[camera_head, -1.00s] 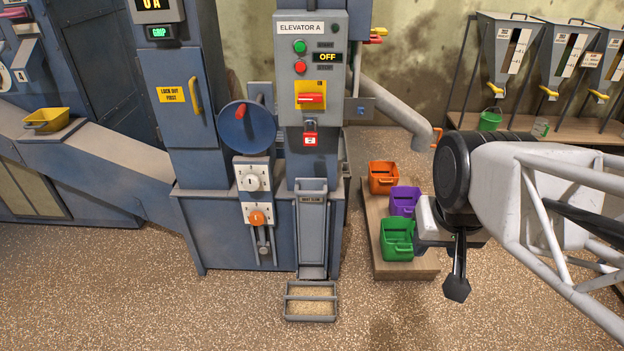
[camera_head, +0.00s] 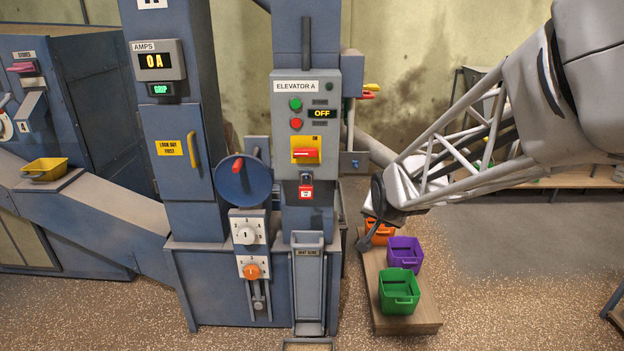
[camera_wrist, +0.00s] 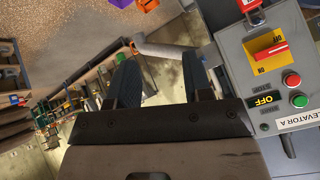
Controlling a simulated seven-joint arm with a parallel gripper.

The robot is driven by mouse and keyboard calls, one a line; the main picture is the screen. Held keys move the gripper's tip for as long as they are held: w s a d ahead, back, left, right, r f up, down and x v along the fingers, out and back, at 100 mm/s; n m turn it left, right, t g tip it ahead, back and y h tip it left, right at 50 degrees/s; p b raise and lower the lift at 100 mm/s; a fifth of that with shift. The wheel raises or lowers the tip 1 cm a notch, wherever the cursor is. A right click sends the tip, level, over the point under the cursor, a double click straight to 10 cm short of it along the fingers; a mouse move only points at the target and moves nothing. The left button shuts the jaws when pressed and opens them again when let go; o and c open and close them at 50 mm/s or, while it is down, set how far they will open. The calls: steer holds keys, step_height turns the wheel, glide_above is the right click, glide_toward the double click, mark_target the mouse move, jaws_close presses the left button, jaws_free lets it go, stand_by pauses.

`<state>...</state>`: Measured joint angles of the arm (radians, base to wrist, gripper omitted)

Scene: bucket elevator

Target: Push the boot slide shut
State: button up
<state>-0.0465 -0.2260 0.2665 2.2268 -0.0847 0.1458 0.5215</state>
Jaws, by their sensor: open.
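The boot slide (camera_head: 309,268) is a narrow grey upright plate with a label, low on the front of the elevator leg below the control panel. It has a raised frame-like top, and a grey channel runs down below it. How far it stands open is hard to tell. My gripper (camera_head: 372,228) is to the right of the slide and higher, over the orange bin and clear of the slide. In the wrist view, its two dark fingers (camera_wrist: 162,82) are apart with nothing between them. The slide is not seen in the wrist view.
The control panel (camera_head: 306,110) reads OFF, with a red switch on yellow and a red lock tag (camera_head: 306,192). Left of the slide are a blue handwheel (camera_head: 243,181) and dials. Purple (camera_head: 405,252) and green (camera_head: 399,291) bins stand on a wooden platform (camera_head: 417,317) to the right.

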steer(key=w+a+f+m+t+y, duration=0.1)
steer(key=w+a+f+m+t, duration=0.2)
steer(key=w+f, duration=0.75)
steer(key=w+a+f+m+t+y, duration=0.15)
steer(key=w+a+f, duration=0.45)
steer(key=w, duration=0.7)
steer(key=w+a+f+m+t+y, duration=0.1)
steer(key=w+a+f+t, duration=0.1)
steer(key=f, duration=0.4)
steer(key=w+a+f+t+y, duration=0.1)
steer(key=w+f+y, duration=0.15)
steer(key=f, duration=0.35)
steer(key=m+t+y, duration=0.2)
steer(key=m+t, duration=0.1)
glide_toward(306, 246)
steer(key=x, duration=0.2)
steer(key=shift+w+f+n+g, duration=0.1)
steer(key=shift+w+n+g, duration=0.15)
steer(key=shift+w, duration=0.2)
steer(key=shift+w+a, duration=0.1)
steer(key=shift+x, duration=3.8)
jaws_close()
